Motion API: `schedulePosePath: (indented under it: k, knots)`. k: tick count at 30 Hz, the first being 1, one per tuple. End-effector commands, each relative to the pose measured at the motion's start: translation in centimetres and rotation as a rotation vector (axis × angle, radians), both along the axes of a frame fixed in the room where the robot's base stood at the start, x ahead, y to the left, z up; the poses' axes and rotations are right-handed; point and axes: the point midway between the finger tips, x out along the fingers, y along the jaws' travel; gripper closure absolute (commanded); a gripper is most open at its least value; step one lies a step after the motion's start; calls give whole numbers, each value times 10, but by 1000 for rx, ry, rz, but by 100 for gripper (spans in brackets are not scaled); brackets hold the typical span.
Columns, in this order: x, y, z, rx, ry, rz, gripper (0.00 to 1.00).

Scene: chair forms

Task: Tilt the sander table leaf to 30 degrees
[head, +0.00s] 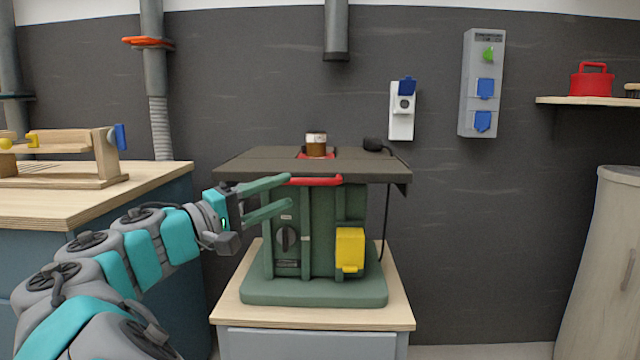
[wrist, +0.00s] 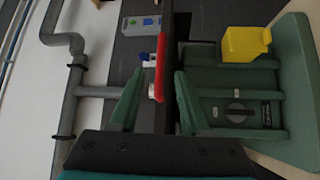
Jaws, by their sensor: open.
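The sander (head: 320,240) has a green body with a dark flat table leaf (head: 250,165) on top, which looks about level. A red bar (head: 318,181) runs along the leaf's front edge; it also shows in the wrist view (wrist: 160,68). My gripper (head: 289,190) is open, with green fingers, at the front left of the sander. In the wrist view my gripper (wrist: 159,75) has its fingers on either side of the line of the red bar and the leaf's edge. I cannot tell whether a finger touches the bar. No angle scale is readable.
A brown spindle (head: 316,144) stands up through the leaf. A yellow box (head: 350,249) and a dark knob (head: 286,239) are on the sander's front. The sander stands on a cabinet (head: 310,318). A workbench (head: 150,180) is at the left, with a wooden jig. A cord hangs at the right.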

Motion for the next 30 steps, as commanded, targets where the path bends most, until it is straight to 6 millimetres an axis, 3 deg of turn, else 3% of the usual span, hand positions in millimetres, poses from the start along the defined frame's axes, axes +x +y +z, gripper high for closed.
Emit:
schedulePosePath:
  k: [13,26,30]
  knots:
    - [41,-48,8,0,4,-6,53]
    - [50,-56,10,1,3,-3,53]
    - [49,-56,10,1,4,-3,68]
